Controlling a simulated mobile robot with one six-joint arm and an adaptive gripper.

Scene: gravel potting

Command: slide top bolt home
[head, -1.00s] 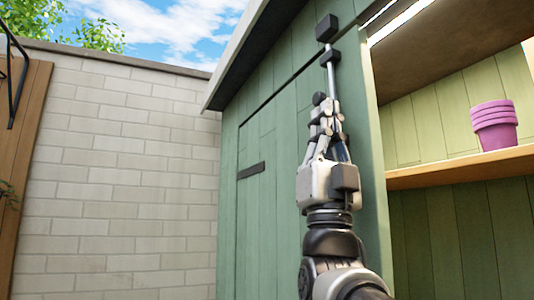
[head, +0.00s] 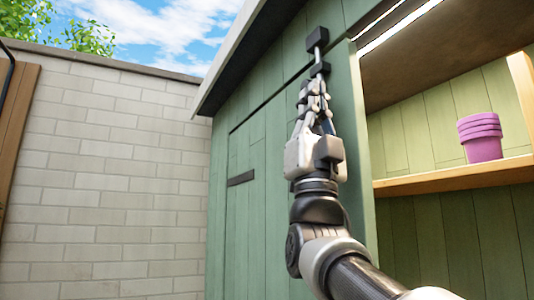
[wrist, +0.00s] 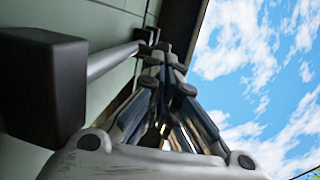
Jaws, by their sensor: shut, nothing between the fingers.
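The top bolt is a pale metal rod on the green shed door's upper edge. In the head view a short length of the rod (head: 318,55) shows between an upper dark block (head: 317,38) and a lower dark block (head: 320,68). My gripper (head: 317,80) is shut and empty, pointing up just below the lower block. In the wrist view the rod (wrist: 112,61) runs from a large near dark block (wrist: 42,85) to small dark parts beside my fingertips (wrist: 165,52). Whether the fingers touch the bolt is unclear. My fingers hide part of the bolt in the head view.
The green door (head: 256,190) has a dark strap (head: 241,178). An open bay at right holds a wooden shelf (head: 450,178) with stacked purple pots (head: 481,138). A roof edge (head: 243,65) overhangs the door. A pale brick wall (head: 100,170) stands at left.

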